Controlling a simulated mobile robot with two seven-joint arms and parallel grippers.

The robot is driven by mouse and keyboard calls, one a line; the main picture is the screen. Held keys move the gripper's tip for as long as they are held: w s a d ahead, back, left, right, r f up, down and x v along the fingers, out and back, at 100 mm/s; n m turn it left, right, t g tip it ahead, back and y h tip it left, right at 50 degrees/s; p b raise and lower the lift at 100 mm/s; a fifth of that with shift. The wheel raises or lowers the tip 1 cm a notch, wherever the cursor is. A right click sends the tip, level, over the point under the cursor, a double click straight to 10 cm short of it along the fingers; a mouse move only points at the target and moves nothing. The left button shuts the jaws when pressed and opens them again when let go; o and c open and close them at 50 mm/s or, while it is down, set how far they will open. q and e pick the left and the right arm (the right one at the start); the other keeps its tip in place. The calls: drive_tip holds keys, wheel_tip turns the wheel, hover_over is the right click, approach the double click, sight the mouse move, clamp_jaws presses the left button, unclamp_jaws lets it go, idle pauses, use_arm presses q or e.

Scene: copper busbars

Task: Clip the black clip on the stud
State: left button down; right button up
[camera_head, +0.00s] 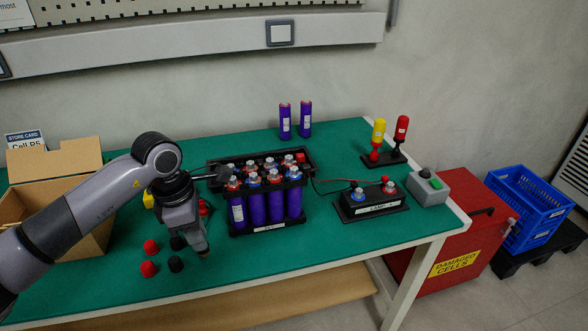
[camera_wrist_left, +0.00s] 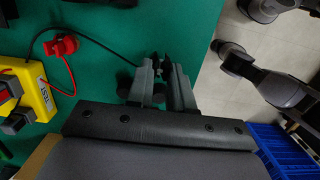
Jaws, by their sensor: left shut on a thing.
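My left gripper (camera_head: 205,252) points down over the front left of the table and is shut. In the left wrist view its two grey fingers (camera_wrist_left: 161,88) are closed on a small dark piece, the black clip (camera_wrist_left: 160,60). A black cable runs toward it from the yellow tester (camera_wrist_left: 38,97). The red clip (camera_wrist_left: 62,46) lies on the green table beside the tester. The battery module (camera_head: 265,228) holds several purple cells with silver studs on top, right of my gripper. The black block (camera_head: 375,208) carries two more studs. Which stud is meant cannot be told.
Red caps (camera_head: 150,246) and black caps (camera_head: 175,264) stand by my gripper. An open cardboard box (camera_head: 95,240) is at left. Two purple cells (camera_head: 285,122) stand at the back. Screwdrivers (camera_head: 378,138) and a grey switch box (camera_head: 428,187) are at right. The front right table is clear.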

use_arm(q)
wheel_tip(320, 180, up, 2)
drive_tip(key=shift+r+p, duration=0.1)
drive_tip(key=shift+p, duration=0.35)
drive_tip(key=shift+r+b, duration=0.35)
drive_tip(key=shift+b, duration=0.4)
drive_tip(key=shift+f+b, duration=0.85)
drive_tip(key=shift+f, duration=1.05)
drive_tip(key=shift+b, duration=0.3)
